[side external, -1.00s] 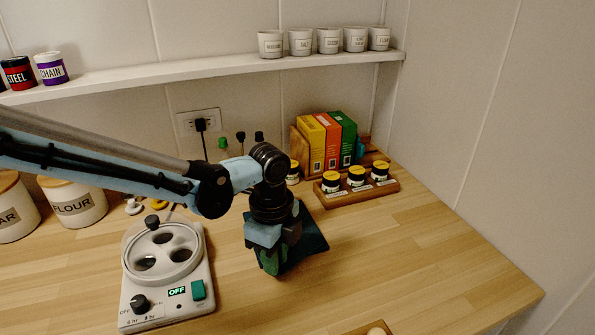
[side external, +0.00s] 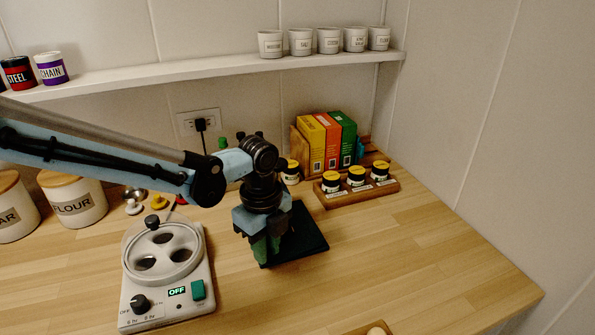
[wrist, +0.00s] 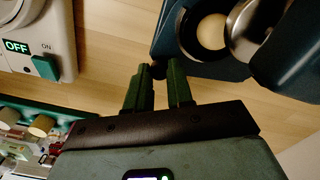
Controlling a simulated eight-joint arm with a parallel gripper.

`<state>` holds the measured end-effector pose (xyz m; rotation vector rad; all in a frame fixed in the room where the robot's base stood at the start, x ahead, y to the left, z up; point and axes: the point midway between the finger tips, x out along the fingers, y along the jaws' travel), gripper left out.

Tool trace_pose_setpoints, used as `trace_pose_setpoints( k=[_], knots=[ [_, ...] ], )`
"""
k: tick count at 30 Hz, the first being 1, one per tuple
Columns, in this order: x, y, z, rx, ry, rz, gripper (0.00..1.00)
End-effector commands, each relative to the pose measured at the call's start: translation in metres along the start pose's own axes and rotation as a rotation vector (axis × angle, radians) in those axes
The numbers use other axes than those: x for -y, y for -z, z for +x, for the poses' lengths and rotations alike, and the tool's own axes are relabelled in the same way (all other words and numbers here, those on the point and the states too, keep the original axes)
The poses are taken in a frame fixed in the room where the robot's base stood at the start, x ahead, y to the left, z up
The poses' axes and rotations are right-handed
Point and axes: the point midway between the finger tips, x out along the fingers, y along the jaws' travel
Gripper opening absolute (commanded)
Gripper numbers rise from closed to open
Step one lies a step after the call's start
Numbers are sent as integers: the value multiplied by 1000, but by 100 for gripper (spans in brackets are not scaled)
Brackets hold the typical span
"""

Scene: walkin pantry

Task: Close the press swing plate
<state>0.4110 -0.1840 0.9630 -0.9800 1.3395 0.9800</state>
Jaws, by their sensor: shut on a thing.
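The press (side external: 312,237) is a dark teal block on the counter, mostly behind my gripper in the side view. In the wrist view, the press base (wrist: 170,35) shows a pale round disc (wrist: 212,32) in a ring. A dark plate with a shiny metal face, the swing plate (wrist: 292,48), stands to the right of the disc and leaves it uncovered. My gripper (wrist: 158,75) has its green fingers at the near-left corner of the base, shut on a small dark knob (wrist: 158,70). Whether the knob belongs to the swing plate cannot be told. My gripper (side external: 266,252) points down at the press.
A white appliance (side external: 165,285) with a round top and an OFF display stands left of the press. A wooden rack (side external: 360,194) of yellow-lidded jars stands behind right. Boxes (side external: 328,142) stand at the back. The counter right of the press is clear.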

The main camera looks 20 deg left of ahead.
Motion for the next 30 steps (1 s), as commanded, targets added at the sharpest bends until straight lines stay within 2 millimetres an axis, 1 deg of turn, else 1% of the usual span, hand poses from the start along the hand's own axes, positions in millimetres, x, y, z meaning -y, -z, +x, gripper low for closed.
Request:
trace_pose_setpoints(
  k=[9, 10, 14, 15, 24, 28, 30],
  knots=[
    [0, 0, -1, 1, -2, 0, 0],
    [0, 0, -1, 1, -2, -1, 26],
    [0, 0, -1, 1, -1, -1, 46],
    [0, 0, 0, 1, -1, -1, 47],
    [0, 0, -2, 0, 0, -1, 47],
    [0, 0, -13, 0, 0, -1, 47],
    [0, 0, -24, 0, 0, -1, 47]
  ],
)
